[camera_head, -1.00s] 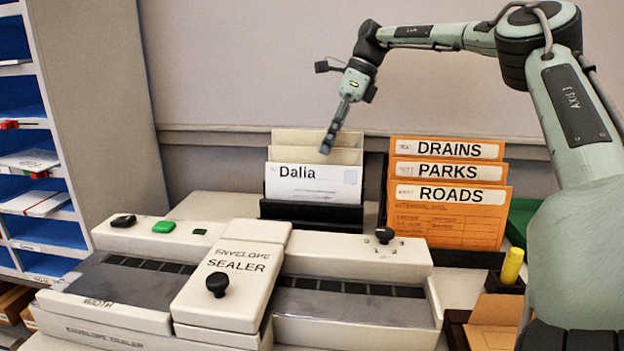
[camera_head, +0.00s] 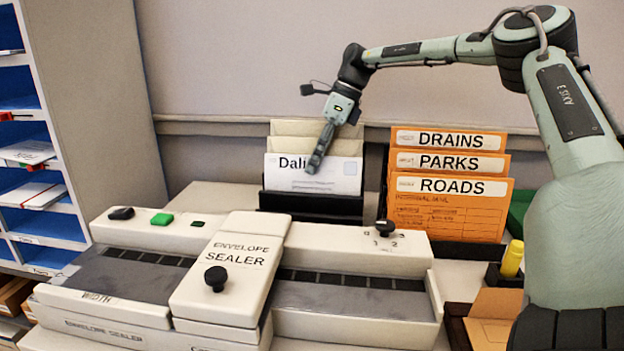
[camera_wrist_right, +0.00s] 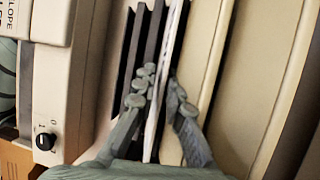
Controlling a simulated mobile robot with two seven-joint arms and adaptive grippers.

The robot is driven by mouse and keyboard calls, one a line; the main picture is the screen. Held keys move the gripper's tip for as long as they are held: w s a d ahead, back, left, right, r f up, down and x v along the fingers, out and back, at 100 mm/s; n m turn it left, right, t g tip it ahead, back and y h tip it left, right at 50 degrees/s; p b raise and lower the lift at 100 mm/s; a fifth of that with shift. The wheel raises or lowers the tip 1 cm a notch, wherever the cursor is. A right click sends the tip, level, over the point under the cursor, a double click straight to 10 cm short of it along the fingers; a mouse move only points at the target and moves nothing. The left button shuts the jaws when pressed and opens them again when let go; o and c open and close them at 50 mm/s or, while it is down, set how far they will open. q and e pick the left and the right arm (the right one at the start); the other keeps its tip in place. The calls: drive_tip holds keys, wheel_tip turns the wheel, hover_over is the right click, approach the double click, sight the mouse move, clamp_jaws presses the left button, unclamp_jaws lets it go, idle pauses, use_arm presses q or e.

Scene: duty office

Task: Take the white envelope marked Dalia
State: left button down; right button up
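The white envelope marked Dalia (camera_head: 341,172) stands upright at the front of a black holder (camera_head: 310,205), with cream envelopes (camera_head: 318,128) behind it. My right gripper (camera_head: 316,162) points down at the envelope's top and hides part of its name. In the right wrist view the white envelope (camera_wrist_right: 172,50) is seen edge-on. The fingers of my right gripper (camera_wrist_right: 164,95) are on either side of it, apart, one on the black holder's side and one on the cream side. I cannot tell whether either finger touches the paper. My left gripper is not in view.
The envelope sealer (camera_head: 235,260) with its black knobs lies in front of the holder. Orange envelopes marked DRAINS, PARKS and ROADS (camera_head: 447,215) stand to the right. A yellow marker (camera_head: 512,259) is at the right, and a shelf with blue compartments (camera_head: 45,222) at the left.

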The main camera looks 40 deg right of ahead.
drive_tip(key=shift+d+f, duration=0.1)
drive_tip(key=shift+f, duration=0.05)
clamp_jaws()
